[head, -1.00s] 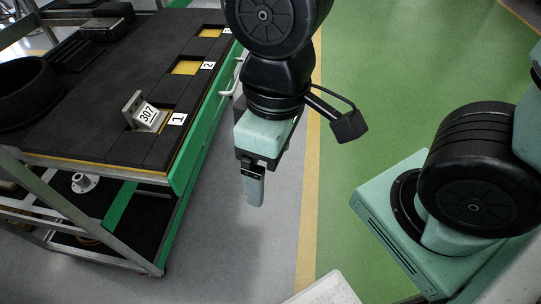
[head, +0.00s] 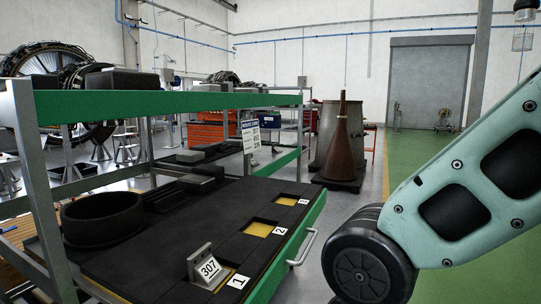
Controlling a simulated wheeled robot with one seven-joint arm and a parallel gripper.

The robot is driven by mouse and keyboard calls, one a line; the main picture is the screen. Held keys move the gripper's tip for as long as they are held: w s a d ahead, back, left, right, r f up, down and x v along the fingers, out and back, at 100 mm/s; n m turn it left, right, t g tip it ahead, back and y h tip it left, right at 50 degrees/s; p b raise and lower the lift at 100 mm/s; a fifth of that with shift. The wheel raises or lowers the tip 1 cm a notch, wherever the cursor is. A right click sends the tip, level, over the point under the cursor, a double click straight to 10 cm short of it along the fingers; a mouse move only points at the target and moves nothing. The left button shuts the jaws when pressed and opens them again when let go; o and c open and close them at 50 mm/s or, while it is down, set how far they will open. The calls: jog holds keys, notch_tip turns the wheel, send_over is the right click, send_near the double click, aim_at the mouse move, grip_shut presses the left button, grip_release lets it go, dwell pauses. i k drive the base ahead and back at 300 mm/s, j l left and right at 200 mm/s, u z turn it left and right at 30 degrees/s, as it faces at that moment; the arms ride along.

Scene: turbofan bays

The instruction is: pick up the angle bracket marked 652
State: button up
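One grey angle bracket (head: 206,266) stands upright in the black foam of the cart's sloping shelf, by the label 1. Its white tag reads 307. I see no bracket marked 652. The cutouts by label 2 (head: 258,229) and label 3 (head: 286,201) show bare yellow bottoms and hold nothing. My gripper is out of view; only part of my arm shows at the right.
The cart has a green-edged upper shelf and grey posts (head: 34,180). A black ring (head: 104,218) lies on its foam. A white printed sign (head: 250,136) hangs behind, too small to read. A brown cone (head: 343,145) stands beyond. Green floor is open at the right.

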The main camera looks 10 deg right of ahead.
aim_at(275, 150)
jog(key=i+l+z, duration=0.6)
jog(key=i+z, duration=0.15)
jog(key=i, duration=0.35)
jog(key=i+l+z, duration=0.1)
jog(key=i+z, duration=0.25)
jog(key=i, duration=0.2)
jog(key=i+u, duration=0.1)
jog(key=i, duration=0.35)
jog(key=i+l+u, duration=0.15)
jog(key=i, duration=0.3)
jog(key=i+l+u, duration=0.1)
jog(key=i, duration=0.4)
jog(key=i+l+u, duration=0.15)
jog(key=u, duration=0.35)
jog(key=i+l+u, duration=0.3)
jog(key=u, duration=0.15)
jog(key=i+l+u, duration=0.25)
jog(key=u, duration=0.25)
jog(key=i+l+u, duration=0.15)
jog(key=l+u, duration=0.3)
jog(key=i+l+u, duration=0.1)
jog(key=l+u, duration=0.9)
jog(key=l, duration=0.2)
jog(key=i+l, duration=0.15)
jog(key=i, duration=0.75)
